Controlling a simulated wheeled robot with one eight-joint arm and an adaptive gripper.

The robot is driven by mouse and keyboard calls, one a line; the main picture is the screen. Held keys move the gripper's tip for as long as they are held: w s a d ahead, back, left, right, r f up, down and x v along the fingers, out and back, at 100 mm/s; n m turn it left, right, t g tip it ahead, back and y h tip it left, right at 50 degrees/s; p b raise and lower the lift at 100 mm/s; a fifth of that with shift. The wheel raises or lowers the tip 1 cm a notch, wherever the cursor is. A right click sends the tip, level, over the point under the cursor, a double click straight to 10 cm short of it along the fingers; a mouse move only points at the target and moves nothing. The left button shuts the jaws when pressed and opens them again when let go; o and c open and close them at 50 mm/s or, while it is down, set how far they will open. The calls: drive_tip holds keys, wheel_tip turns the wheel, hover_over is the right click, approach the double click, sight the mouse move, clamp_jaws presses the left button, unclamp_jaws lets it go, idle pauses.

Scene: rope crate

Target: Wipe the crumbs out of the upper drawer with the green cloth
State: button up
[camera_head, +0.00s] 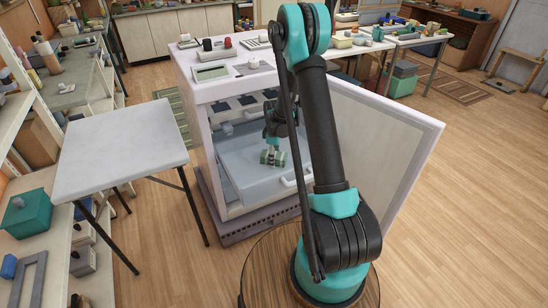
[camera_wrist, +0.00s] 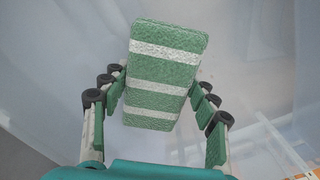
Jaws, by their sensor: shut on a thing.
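The green cloth (camera_wrist: 165,70) is a thick folded block with white stripes, between my fingers in the wrist view. My gripper (camera_wrist: 158,105) is shut on it from both sides. In the head view my gripper (camera_head: 272,151) reaches down into the open cabinet (camera_head: 204,150), and the cloth (camera_head: 268,158) is low over a pale drawer (camera_head: 240,178). The drawer is pulled partly out and has a white handle (camera_head: 294,182) in front. I cannot tell whether the cloth touches the drawer floor. I can make out no crumbs in either view.
The cabinet door (camera_head: 385,150) stands wide open on the right. A grey folding table (camera_head: 122,148) stands close on the left. Small objects sit on the cabinet top (camera_head: 225,75). A round wooden surface (camera_head: 262,275) is in front. Open floor lies to the right.

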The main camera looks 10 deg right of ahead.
drive_tip(key=shift+f, duration=0.1)
drive_tip(key=shift+a, duration=0.1)
drive_tip(key=shift+s+a, duration=0.25)
drive_tip(key=shift+a, duration=0.35)
drive_tip(key=shift+d, duration=0.15)
drive_tip(key=shift+w+d, duration=0.25)
drive_tip(key=shift+d, duration=0.4)
drive_tip(key=shift+w+d, duration=0.2)
drive_tip(key=shift+d, duration=0.45)
drive_tip(key=shift+a, duration=0.1)
